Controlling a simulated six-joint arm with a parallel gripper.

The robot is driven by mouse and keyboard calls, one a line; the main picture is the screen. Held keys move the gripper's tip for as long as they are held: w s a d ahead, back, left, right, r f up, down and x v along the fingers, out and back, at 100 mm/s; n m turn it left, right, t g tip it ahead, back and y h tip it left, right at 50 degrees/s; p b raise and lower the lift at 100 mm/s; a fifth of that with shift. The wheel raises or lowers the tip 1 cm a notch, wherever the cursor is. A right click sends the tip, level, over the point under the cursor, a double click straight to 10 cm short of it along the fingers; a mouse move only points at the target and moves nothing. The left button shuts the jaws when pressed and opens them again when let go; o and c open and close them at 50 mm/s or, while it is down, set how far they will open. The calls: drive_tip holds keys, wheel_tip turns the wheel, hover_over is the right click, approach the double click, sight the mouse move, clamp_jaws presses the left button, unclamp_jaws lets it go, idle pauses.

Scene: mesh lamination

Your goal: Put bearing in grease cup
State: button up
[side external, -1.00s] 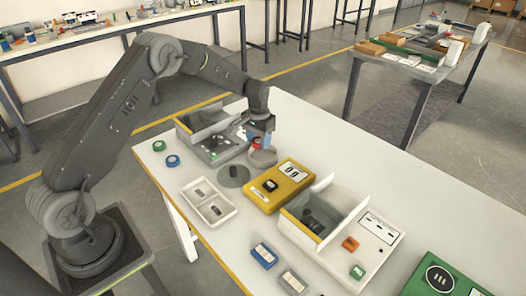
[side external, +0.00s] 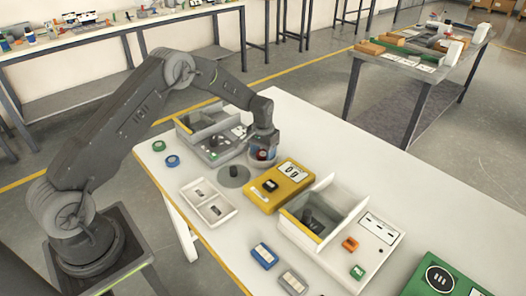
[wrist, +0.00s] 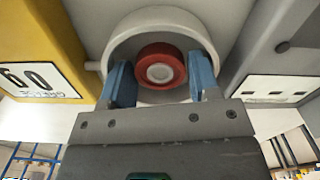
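The bearing is a red ring with a pale centre (wrist: 160,66). In the wrist view it sits between the blue fingers of my gripper (wrist: 161,75), which meet its two sides. The grease cup (wrist: 120,42) is a round grey cup, and its rim curves around the bearing and the fingertips. In the side view my gripper (side external: 262,152) points down at the cup, with a bit of red showing between the fingers. The cup is mostly hidden there by my gripper. I cannot tell whether the bearing touches the cup floor.
A yellow box with a number display (side external: 292,172) stands close beside the cup. A grey open box (side external: 205,120) is behind and left. A grey disc with a knob (side external: 233,177), a white two-part tray (side external: 222,212) and a larger bin (side external: 343,220) are nearer.

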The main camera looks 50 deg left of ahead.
wheel_tip(320, 180, up, 13)
wheel_tip(320, 180, up, 10)
drive_tip(key=t, duration=0.1)
hover_over(263, 153)
drive_tip(key=s+d, duration=0.4)
drive_tip(key=s, duration=0.2)
drive_tip(key=s+d+r+m+t, duration=0.15)
drive_tip(key=s+d+r, duration=0.25)
drive_tip(key=s+r, duration=0.4)
drive_tip(key=s+d+t, duration=0.1)
drive_tip(key=s, duration=0.5)
drive_tip(key=s+d+t, duration=0.1)
drive_tip(key=s+d, duration=0.1)
drive_tip(key=s, duration=0.5)
drive_tip(key=s+d+f+t, duration=0.1)
drive_tip(key=s, duration=0.5)
drive_tip(key=shift+s+d+m, duration=0.3)
drive_tip(key=shift+s+m, duration=0.05)
drive_tip(key=shift+s, duration=0.05)
